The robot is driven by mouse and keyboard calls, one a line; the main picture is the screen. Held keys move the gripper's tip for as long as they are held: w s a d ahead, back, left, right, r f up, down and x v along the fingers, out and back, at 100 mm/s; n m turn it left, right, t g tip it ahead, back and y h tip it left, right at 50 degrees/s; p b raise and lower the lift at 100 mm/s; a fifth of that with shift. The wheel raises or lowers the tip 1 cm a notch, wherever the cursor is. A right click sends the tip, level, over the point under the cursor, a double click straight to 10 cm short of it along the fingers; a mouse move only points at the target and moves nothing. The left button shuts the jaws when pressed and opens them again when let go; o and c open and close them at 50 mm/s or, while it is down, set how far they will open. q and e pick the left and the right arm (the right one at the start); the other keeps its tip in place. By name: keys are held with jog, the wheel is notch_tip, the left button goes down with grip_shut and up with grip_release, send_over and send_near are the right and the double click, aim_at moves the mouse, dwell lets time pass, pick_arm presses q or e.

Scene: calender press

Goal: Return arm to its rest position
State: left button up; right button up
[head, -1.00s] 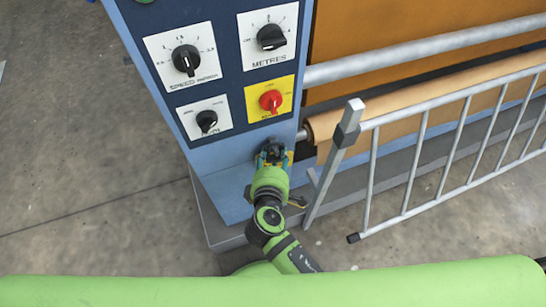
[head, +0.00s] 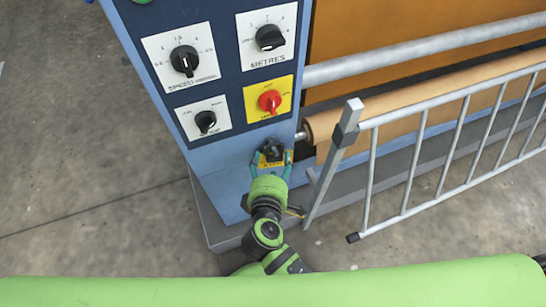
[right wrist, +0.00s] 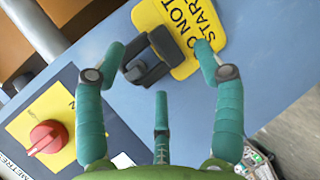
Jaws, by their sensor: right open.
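My right gripper (head: 271,167) is in front of the lower part of the blue machine panel in the head view. In the right wrist view the same gripper (right wrist: 158,66) has its teal fingers spread wide with nothing between the tips. Just beyond the fingers is a black padlock-like piece (right wrist: 152,60) with a yellow "DO NOT START" tag (right wrist: 183,32). In the head view the black piece (head: 272,150) shows just past the fingertips, with the tag partly hidden behind them. My left gripper is not in view.
The blue panel carries a red knob on a yellow plate (head: 269,102) and black SPEED (head: 184,60), METRES (head: 270,37) and lower (head: 205,121) knobs. A metal barrier (head: 440,140) and brown roll (head: 400,110) stand close to the right. Open concrete floor (head: 80,140) lies left.

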jog(key=v, duration=0.9)
jog(key=s+d+f+m+g+y, duration=0.1)
jog(key=s+d+f+g, duration=0.1)
jog(key=f, duration=0.7)
jog(key=s+d+f+g, duration=0.1)
jog(key=s+f+g, duration=0.15)
jog(key=f, duration=0.65)
jog(key=s+d+f+m+g+y, duration=0.1)
jog(key=s+d+f+g, duration=0.15)
jog(key=f, duration=0.65)
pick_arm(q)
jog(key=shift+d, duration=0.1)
pick_arm(e)
jog(key=s+d+f+m+g, duration=0.5)
jog(key=s+d+f+m, duration=0.8)
jog(key=s+d+f, duration=0.2)
jog(key=s+d, duration=0.1)
jog(key=s, duration=0.1)
jog(key=shift+s+d+f, duration=0.25)
jog(key=shift+s, duration=0.05)
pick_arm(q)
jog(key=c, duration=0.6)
pick_arm(e)
jog(key=c, duration=0.6)
jog(key=shift+s, duration=0.15)
